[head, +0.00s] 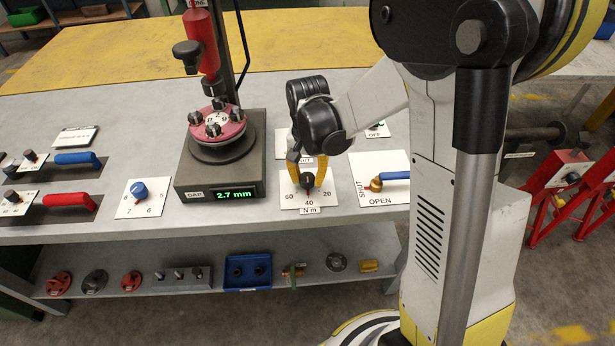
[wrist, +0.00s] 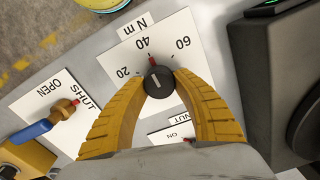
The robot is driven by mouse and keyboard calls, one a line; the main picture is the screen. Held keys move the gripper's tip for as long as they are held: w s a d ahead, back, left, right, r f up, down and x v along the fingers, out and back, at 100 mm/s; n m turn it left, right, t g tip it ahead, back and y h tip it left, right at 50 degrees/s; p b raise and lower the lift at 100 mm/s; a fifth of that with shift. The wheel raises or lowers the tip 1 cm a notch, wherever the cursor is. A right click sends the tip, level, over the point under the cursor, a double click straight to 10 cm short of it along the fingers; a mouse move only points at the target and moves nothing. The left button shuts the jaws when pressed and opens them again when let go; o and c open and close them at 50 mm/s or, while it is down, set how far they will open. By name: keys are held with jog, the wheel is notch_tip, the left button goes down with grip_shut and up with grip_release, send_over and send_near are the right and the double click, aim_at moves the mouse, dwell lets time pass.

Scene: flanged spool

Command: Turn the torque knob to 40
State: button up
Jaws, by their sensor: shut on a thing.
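The torque knob (wrist: 161,82) is small, round and dark, on a white plate marked 20, 40, 60 and N m. Its red pointer (wrist: 152,61) points toward the 40 mark in the wrist view. My gripper (wrist: 160,76) is shut on the knob, with one yellow finger on each side of it. In the head view my gripper (head: 307,182) reaches down to the same plate (head: 290,202), and the fingers partly cover the knob.
A valve with a blue handle (head: 395,175), on a plate marked SHUT and OPEN, is close on the right. The display box (head: 190,182) reading 2.7 mm is close on the left. A blue knob (head: 138,190) is farther left. A shelf (head: 200,281) below holds several parts.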

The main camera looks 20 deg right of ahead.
aim_at(308, 176)
jog(key=o, duration=1.2)
notch_tip(308, 176, up, 12)
